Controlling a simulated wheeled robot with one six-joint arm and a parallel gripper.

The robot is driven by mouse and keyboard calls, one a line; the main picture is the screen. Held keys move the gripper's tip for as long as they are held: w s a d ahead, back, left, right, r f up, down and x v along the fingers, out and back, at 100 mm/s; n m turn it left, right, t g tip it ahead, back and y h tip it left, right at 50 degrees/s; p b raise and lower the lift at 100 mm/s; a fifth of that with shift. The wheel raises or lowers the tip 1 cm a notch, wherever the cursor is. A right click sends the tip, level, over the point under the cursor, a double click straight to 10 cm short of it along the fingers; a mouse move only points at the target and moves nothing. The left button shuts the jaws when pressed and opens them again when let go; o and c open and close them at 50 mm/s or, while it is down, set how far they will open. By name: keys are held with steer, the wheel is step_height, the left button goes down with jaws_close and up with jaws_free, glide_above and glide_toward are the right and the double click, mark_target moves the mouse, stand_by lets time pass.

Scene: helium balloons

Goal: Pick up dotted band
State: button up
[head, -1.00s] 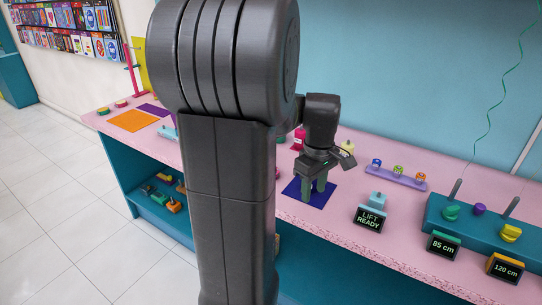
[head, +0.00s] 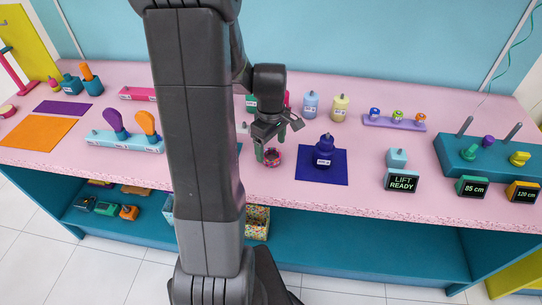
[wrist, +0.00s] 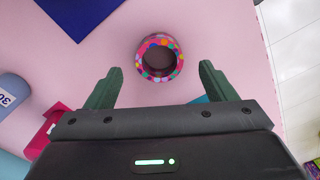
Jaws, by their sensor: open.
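The dotted band (head: 274,163) is a small multicolored ring lying on the pink counter, just left of the blue mat. In the wrist view the band (wrist: 160,76) shows as a pink ring with colored dots and a dark hollow middle. My gripper (head: 271,144) is close above it in the head view, pointing down. In the wrist view my gripper (wrist: 157,82) is open, with its two green fingers apart. The band lies centered between them and a little beyond their tips. Nothing is held.
A dark blue bottle-shaped object (head: 324,153) stands on the blue mat (head: 312,175), right of the band. Pale blue (head: 310,105) and cream (head: 340,107) bottles stand behind. A light blue rack (head: 118,145) is left of my arm. A lilac tray (head: 394,124) and teal stand (head: 458,171) are right.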

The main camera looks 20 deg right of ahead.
mark_target(271, 151)
steer(key=shift+f, duration=1.5)
steer(key=shift+s, duration=0.1)
steer(key=c, duration=1)
steer(key=shift+c, duration=0.2)
